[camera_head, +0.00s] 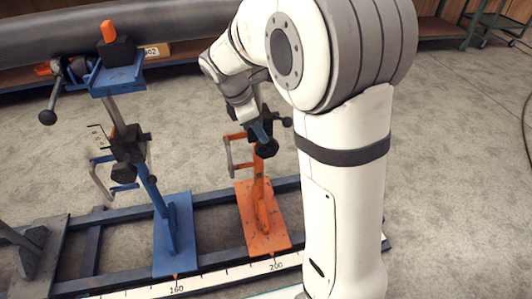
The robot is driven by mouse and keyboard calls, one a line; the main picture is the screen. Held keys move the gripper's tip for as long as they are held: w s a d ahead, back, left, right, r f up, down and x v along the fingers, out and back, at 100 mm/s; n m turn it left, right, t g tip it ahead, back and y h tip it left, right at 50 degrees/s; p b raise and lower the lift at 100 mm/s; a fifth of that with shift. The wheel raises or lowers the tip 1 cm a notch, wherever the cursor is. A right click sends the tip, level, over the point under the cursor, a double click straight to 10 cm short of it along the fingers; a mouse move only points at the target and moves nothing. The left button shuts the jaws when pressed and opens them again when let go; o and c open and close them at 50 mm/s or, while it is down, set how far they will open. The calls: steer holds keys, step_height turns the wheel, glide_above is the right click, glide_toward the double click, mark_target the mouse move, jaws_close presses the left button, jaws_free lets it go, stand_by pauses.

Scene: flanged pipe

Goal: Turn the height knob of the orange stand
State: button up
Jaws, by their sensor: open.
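The orange stand (258,200) rises from an orange base plate on the rail, left of my white arm. A black knob (266,149) sits on its post, just below my gripper (259,128). Another black rounded part (287,122) shows to the right of the post. My gripper points down at the stand's upper part, its jaws open. A blue-grey finger is close to the black knob; I cannot tell whether they touch. My gripper and wrist hide the top of the orange stand.
A blue stand (170,225) with black knobs and an orange-tipped block (109,32) stands to the left. A large grey pipe (170,22) runs behind. A rail with a white scale (215,277) lies below. The concrete floor (455,150) at right is clear.

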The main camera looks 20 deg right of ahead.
mark_target(269, 145)
steer(key=shift+w+f, duration=0.15)
steer(key=shift+f, duration=0.35)
steer(key=b+x, duration=0.3)
steer(key=x, duration=0.4)
steer(key=shift+d+f+b, duration=0.1)
steer(key=shift+d+b, duration=0.05)
steer(key=shift+b, duration=0.2)
steer(key=shift+c, duration=0.5)
steer(key=c, duration=0.9)
steer(key=shift+p, duration=0.4)
